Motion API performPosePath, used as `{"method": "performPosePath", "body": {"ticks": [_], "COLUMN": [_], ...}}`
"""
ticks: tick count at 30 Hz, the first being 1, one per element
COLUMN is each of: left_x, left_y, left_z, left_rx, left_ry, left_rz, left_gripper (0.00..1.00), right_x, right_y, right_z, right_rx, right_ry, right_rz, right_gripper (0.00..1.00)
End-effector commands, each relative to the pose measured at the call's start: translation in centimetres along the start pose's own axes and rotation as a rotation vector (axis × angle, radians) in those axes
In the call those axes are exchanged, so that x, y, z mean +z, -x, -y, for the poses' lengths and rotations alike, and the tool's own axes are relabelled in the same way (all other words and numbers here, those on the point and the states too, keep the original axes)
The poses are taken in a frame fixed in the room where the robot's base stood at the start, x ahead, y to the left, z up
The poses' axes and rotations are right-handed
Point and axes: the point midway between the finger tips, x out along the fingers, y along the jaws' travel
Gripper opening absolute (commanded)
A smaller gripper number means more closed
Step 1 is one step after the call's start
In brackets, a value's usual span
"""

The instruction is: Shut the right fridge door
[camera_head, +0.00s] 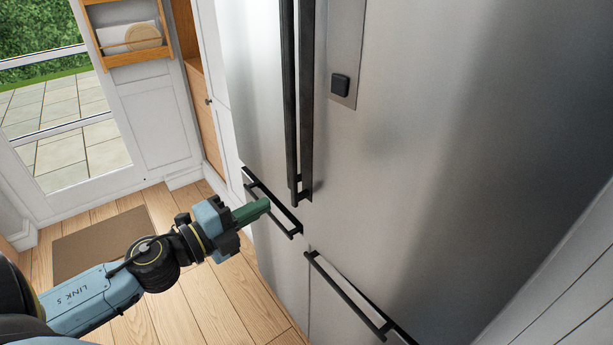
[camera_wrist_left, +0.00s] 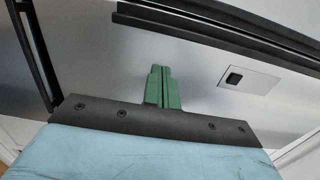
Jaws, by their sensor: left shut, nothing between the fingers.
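The right fridge door (camera_head: 430,130) is a large steel panel with a long black vertical handle (camera_head: 306,100) on its left edge and a small panel with a black square (camera_head: 340,85). Its handle stands close beside the left door's handle (camera_head: 287,90). The right door looks shut or nearly shut; I cannot tell if a small gap remains. My left gripper (camera_head: 267,204) has green fingers, shut and empty, near the lower left drawer handle (camera_head: 272,205), below the door handles. In the wrist view the shut fingers (camera_wrist_left: 162,88) point toward the steel front. My right gripper is out of view.
A lower right drawer handle (camera_head: 350,295) sticks out from the fridge front. A brown mat (camera_head: 100,245) lies on the wooden floor. A white panel (camera_head: 560,290) borders the fridge at right.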

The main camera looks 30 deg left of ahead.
Motion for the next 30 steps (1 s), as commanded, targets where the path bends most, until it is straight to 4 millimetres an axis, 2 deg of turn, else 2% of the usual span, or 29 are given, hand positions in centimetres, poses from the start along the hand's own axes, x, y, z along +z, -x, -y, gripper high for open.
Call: {"method": "performPosePath", "body": {"ticks": [6,21,30], "left_x": [0.1,0.2,0.1], "left_y": [-3.1,-9.4,-11.9], "left_z": [0.3,0.2,0.1], "left_rx": [-0.002,-0.001,0.000], "left_ry": [-0.004,-0.001,0.001], "left_rz": [0.000,0.004,0.004], "left_gripper": [0.00,0.00,0.00], "right_x": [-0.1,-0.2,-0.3], "right_y": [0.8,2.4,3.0], "right_z": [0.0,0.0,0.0], "right_rx": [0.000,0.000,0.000], "right_ry": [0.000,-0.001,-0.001], "right_rz": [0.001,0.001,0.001], "right_gripper": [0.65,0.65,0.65]}}
